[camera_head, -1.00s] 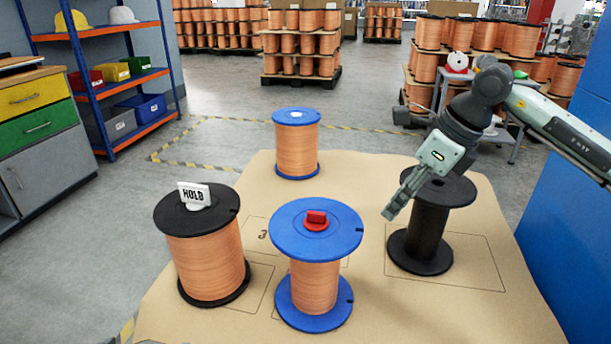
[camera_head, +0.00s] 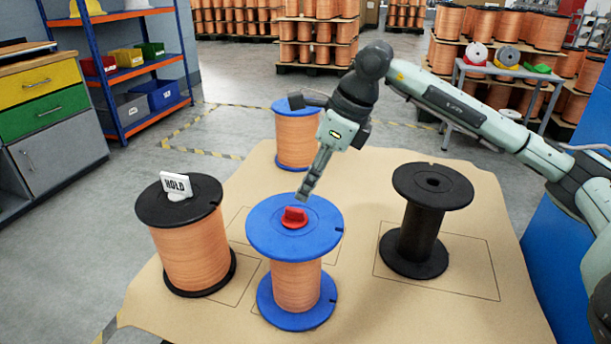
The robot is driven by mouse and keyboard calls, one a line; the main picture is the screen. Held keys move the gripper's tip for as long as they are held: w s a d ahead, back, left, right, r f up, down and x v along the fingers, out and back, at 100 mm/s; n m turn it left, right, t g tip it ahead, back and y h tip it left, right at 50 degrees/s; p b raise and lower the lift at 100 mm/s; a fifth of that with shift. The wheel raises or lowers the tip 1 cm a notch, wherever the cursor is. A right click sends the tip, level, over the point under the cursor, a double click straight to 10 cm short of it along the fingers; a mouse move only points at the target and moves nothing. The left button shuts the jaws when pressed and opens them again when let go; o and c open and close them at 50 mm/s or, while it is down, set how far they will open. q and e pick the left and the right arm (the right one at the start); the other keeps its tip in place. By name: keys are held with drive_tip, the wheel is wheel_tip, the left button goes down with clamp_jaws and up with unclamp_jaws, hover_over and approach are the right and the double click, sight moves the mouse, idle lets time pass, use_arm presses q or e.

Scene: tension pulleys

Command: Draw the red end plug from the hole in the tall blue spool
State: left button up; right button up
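The tall blue spool (camera_head: 262,228) stands upright at the front middle of the tan sheet, wound with copper wire. The red end plug (camera_head: 294,217) sits in the middle of its top flange, with its grip tab standing up. My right gripper (camera_head: 303,193) points down just above and behind the plug, its tips close to it. I cannot tell whether the tips touch the plug, nor how far apart the fingers are, as they overlap in this view. My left gripper is not in view.
A black spool with a HOLD tag (camera_head: 176,185) stands at left. An empty black spool (camera_head: 433,186) stands at right. Another blue-flanged copper spool (camera_head: 297,140) is behind, partly covered by my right arm. The tan sheet (camera_head: 400,310) is bare at front right.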

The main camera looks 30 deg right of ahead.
sight(295, 209)
drive_tip(key=x, duration=0.7)
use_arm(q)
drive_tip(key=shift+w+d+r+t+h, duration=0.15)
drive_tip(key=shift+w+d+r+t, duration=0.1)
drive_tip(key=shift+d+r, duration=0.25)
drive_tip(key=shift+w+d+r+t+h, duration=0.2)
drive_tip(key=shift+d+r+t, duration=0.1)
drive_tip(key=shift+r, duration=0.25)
use_arm(e)
clamp_jaws()
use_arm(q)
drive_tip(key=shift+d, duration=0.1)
